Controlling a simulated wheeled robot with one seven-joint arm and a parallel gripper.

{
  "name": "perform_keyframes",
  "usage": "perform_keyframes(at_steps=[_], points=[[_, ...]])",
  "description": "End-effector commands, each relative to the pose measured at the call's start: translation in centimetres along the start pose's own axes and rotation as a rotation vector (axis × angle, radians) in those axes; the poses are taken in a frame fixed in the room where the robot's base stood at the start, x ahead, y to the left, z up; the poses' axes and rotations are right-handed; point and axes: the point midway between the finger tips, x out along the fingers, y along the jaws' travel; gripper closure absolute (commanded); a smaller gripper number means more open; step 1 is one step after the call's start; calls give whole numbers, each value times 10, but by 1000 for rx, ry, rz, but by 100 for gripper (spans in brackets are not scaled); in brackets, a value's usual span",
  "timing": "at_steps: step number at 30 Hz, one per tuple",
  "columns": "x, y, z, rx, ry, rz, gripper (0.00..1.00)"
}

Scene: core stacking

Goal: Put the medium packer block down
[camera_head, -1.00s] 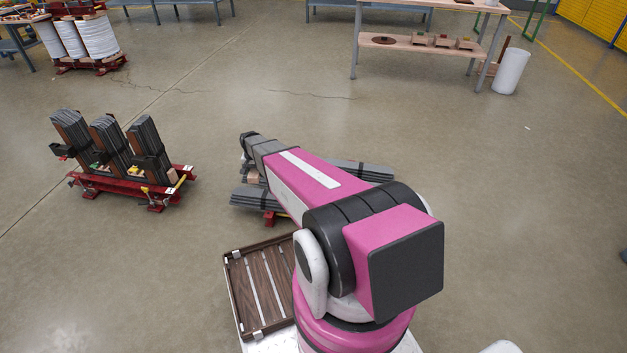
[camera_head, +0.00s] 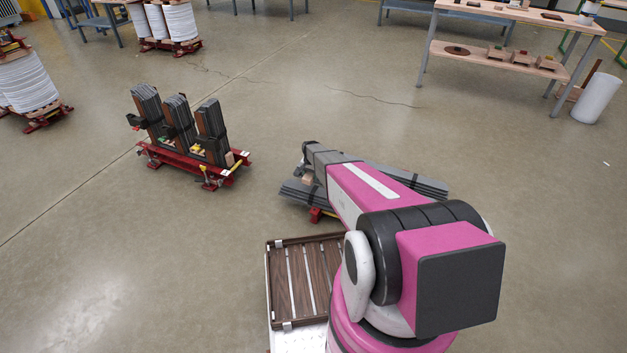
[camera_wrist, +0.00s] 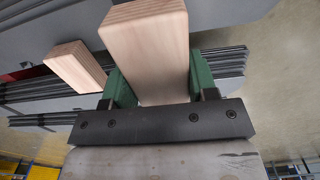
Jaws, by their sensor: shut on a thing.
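A light wooden packer block (camera_wrist: 148,45) is between the green fingers of my gripper (camera_wrist: 150,85) in the wrist view. My gripper is shut on it. A second wooden block (camera_wrist: 75,66) lies to the left, beside grey stacked sheets (camera_wrist: 215,65). In the head view my arm reaches over the low stack of grey sheets (camera_head: 415,182) on a red stand, and a small wooden block (camera_head: 308,178) shows at its left end. My gripper is hidden behind the arm there. I cannot tell whether the held block touches the sheets.
A brown slatted tray (camera_head: 268,280) lies in front of my arm. A red stand (camera_head: 190,168) with several upright dark sheet stacks stands to the left. A workbench (camera_head: 500,58) is at the back right. Open floor lies between them.

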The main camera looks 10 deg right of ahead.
Motion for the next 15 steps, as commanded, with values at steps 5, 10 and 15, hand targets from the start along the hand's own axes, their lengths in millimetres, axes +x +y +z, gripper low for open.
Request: perform_keyframes(at_steps=[5,10,15], points=[[17,-5,-28,0,0,0,74],[27,-5,-29,0,-1,1,74],[50,-5,-30,0,-1,1,74]])
